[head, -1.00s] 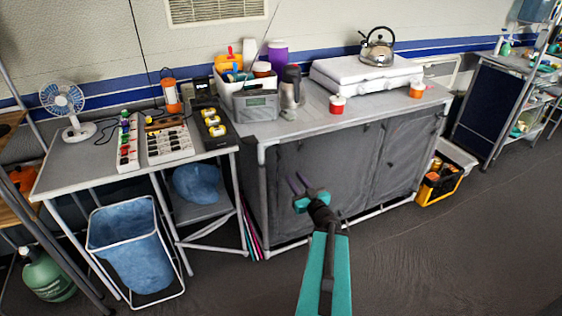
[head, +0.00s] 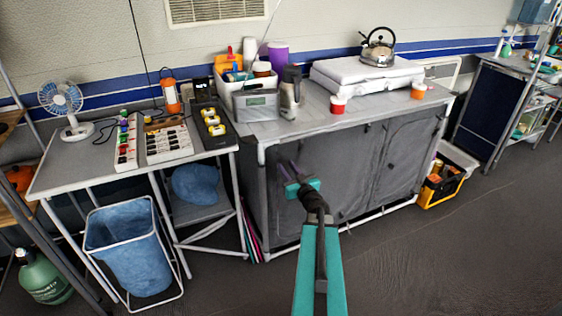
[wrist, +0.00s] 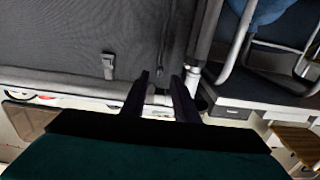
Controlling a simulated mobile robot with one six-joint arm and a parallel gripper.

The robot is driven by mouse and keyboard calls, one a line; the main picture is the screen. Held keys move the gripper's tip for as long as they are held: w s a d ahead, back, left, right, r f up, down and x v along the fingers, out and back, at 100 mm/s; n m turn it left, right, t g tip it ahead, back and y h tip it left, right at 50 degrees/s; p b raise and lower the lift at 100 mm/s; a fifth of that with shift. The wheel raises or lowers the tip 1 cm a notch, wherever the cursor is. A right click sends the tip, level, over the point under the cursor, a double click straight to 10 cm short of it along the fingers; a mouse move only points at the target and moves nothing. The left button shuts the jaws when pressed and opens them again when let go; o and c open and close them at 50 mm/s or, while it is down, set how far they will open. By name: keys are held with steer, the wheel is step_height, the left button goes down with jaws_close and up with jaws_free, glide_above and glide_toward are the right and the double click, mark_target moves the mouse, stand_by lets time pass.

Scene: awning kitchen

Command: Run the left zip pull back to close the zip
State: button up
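The grey fabric cabinet (head: 350,165) stands in the middle of the head view, with dark zip lines on its front. A small grey tab (wrist: 108,66), which looks like a zip pull, lies against the fabric in the wrist view, left of my fingers. I cannot tell for sure that it is the left pull. My gripper (head: 289,170) is in front of the cabinet's upper left front. The wrist picture looks upside down.
A table (head: 80,170) with a fan and power strips stands left of the cabinet. A blue bin (head: 135,250) is below it. The cabinet top holds a grey caddy (head: 255,103), cups and a kettle (head: 377,50). Open floor (head: 450,260) lies at front right.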

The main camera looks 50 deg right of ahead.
mark_target(279, 157)
steer(key=shift+x, duration=2.95)
jaws_close()
